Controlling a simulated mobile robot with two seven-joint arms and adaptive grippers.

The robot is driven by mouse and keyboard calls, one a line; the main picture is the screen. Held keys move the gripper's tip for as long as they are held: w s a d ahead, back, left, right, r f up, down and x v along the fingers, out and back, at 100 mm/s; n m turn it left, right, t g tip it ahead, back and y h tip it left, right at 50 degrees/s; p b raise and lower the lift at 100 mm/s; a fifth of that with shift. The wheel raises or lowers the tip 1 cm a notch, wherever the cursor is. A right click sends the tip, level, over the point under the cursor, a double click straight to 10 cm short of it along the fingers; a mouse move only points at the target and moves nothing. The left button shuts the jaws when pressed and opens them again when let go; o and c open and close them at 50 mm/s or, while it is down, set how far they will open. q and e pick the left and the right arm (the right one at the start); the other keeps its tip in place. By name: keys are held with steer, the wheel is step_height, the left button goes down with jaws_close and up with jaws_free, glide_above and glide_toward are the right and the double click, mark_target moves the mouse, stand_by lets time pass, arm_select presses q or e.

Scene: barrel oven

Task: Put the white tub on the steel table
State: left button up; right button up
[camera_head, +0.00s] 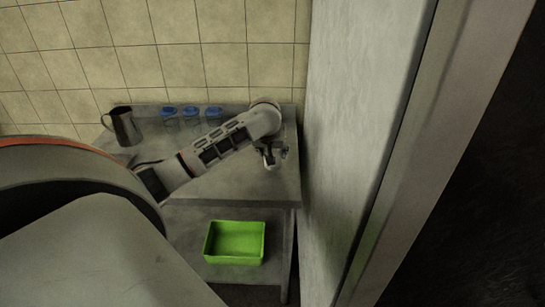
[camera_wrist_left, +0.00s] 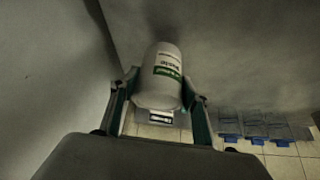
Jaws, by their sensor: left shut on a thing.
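The white tub (camera_wrist_left: 158,88), with a green and white label, sits between the two fingers of my left gripper (camera_wrist_left: 158,92) in the left wrist view. The gripper is shut on it. In the head view my left gripper (camera_head: 271,156) is over the right part of the steel table (camera_head: 240,182), close to the wall panel. I cannot make out the tub in the head view. I cannot tell whether the tub touches the tabletop. My right gripper is not in view.
A metal pitcher (camera_head: 124,126) and several blue-lidded jars (camera_head: 190,116) stand at the back of the table; jars also show in the left wrist view (camera_wrist_left: 256,130). A green crate (camera_head: 234,243) is on the lower shelf. A pale wall panel (camera_head: 350,120) bounds the table's right side.

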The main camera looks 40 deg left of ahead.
arm_select(q)
steer(key=shift+f, duration=0.95)
steer(key=o, duration=1.5)
steer(key=shift+f, duration=0.1)
steer(key=v, duration=1.2)
